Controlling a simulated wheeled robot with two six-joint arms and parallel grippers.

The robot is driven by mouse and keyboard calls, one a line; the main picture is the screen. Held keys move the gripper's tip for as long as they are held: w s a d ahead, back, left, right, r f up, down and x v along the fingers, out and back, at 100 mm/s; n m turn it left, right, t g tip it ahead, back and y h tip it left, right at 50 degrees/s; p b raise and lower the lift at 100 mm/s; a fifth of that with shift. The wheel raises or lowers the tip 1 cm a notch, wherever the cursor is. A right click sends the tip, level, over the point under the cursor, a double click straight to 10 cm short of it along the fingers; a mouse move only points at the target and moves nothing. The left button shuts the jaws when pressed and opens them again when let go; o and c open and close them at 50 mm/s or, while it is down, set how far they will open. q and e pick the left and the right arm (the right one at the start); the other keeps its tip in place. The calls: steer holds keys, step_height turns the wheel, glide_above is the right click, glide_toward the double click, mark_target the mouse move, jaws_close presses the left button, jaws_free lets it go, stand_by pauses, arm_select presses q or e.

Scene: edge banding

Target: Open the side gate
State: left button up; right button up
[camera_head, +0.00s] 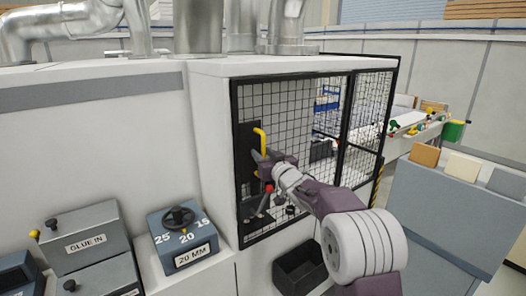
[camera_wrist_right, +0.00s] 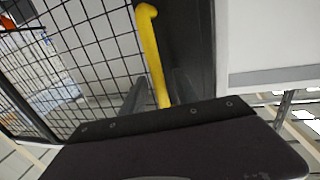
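The side gate (camera_head: 310,107) is a black-framed wire mesh panel on the white machine, and it looks shut. Its yellow bar handle (camera_head: 260,138) stands upright on a dark plate at the gate's left edge. My right gripper (camera_head: 262,157) is at the handle's lower part. In the right wrist view the yellow handle (camera_wrist_right: 148,45) runs down between my right gripper's two grey fingers (camera_wrist_right: 158,95), with gaps visible beside it. The fingers look open; the handle's lower end is hidden behind the gripper body. My left gripper is not in view.
A dial box (camera_head: 183,235) marked 20 MM and a grey GLUE IN box (camera_head: 86,238) stand at lower left. A dark open bin (camera_head: 300,272) is below the gate. A grey cabinet (camera_head: 450,205) with coloured blocks stands at right.

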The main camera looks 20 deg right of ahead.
steer(key=shift+s, duration=0.1)
jaws_close()
stand_by(1.3)
